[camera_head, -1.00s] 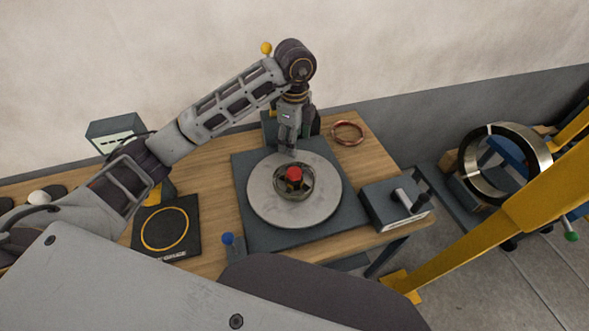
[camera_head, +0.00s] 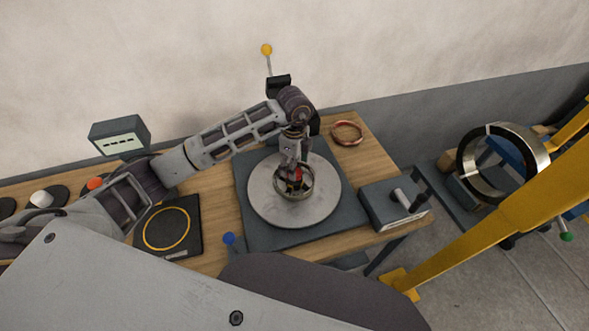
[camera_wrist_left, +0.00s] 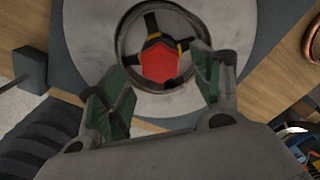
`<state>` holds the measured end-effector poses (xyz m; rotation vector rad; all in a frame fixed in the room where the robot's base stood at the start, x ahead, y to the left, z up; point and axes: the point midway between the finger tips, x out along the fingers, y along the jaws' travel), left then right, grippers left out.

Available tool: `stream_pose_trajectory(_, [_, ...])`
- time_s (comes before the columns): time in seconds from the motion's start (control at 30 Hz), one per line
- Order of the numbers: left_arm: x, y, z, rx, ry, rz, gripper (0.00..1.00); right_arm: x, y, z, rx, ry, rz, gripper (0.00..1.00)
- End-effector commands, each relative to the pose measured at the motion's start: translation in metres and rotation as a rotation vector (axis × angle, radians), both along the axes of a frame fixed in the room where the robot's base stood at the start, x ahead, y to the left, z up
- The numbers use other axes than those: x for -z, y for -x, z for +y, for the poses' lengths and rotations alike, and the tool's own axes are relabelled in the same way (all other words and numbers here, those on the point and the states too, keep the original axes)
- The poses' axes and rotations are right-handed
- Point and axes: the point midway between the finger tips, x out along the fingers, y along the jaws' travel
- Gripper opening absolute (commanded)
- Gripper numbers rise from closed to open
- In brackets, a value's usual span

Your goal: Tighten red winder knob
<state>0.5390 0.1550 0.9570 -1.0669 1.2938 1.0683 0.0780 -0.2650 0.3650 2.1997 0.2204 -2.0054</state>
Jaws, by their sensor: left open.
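The red winder knob (camera_wrist_left: 159,62) sits at the hub of the round grey winder disc (camera_head: 263,205), inside a ring (camera_wrist_left: 122,42) with dark spokes. In the head view the red knob (camera_head: 296,184) is partly hidden by my left gripper (camera_head: 295,172), which points down over the hub. In the left wrist view my left gripper (camera_wrist_left: 161,90) is open, its green-padded fingers spread on either side below the knob. The knob lies just beyond the fingertips in that view; I cannot tell whether they touch it. My right gripper is not in view.
A copper coil (camera_head: 347,133) lies behind the disc on the right. A crank box (camera_head: 392,204) stands at the bench's right. A black plate with a yellow ring (camera_head: 166,229) lies left. A yellow beam (camera_head: 480,232) crosses the right side.

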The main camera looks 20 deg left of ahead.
Motion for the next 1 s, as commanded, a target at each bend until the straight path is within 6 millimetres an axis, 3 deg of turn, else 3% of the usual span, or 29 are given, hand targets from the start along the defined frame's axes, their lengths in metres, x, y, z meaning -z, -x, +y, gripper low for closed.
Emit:
stream_pose_trajectory(0.3, [0.029,0.0,0.0,0.0,0.0,0.0,0.66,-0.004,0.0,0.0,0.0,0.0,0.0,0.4])
stream_pose_trajectory(0.7, [0.034,0.0,0.0,0.001,0.0,-0.001,0.66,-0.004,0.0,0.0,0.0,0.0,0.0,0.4])
stream_pose_trajectory(1.0, [0.033,0.0,0.0,0.0,0.0,-0.001,0.28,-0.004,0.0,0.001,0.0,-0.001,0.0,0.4])
